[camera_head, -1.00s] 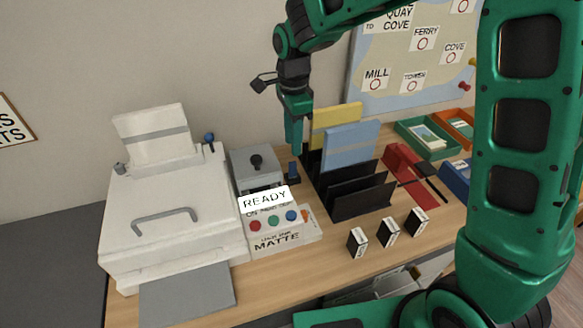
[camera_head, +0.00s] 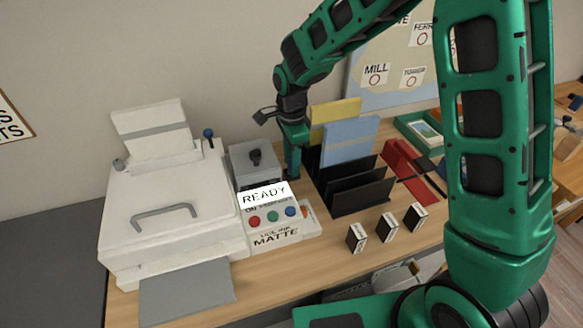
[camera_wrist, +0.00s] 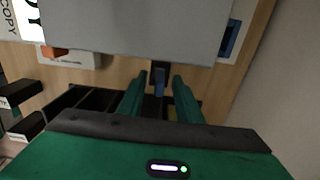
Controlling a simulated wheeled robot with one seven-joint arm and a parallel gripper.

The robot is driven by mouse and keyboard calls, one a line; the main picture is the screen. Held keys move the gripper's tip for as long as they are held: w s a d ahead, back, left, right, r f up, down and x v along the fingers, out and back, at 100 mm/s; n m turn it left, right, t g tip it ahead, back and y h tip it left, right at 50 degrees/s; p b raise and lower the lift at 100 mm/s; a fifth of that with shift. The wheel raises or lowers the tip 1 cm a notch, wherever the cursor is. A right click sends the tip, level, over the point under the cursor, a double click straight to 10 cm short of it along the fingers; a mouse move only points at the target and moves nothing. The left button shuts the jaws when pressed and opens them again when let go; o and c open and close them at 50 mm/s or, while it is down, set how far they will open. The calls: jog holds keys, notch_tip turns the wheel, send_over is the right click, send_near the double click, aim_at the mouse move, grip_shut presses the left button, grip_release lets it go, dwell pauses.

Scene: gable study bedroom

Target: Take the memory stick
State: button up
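In the wrist view a small dark upright piece, which looks like the memory stick (camera_wrist: 159,76), stands between my fingertips, with a gap on each side. My gripper (camera_wrist: 158,82) is open around it. In the head view my gripper (camera_head: 292,172) points down into the narrow space between the grey box and the black folder rack. There the gripper covers the stick, so I cannot tell its lower end or what it rests on.
The grey box (camera_head: 253,160) stands close on the left of my gripper and the black folder rack (camera_head: 350,188) on the right. The white printer (camera_head: 170,220), the READY panel (camera_head: 285,234) and several small boxes (camera_head: 387,228) are on the wooden desk (camera_head: 320,262).

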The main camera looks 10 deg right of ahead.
jog(key=shift+c, duration=0.3)
grip_shut()
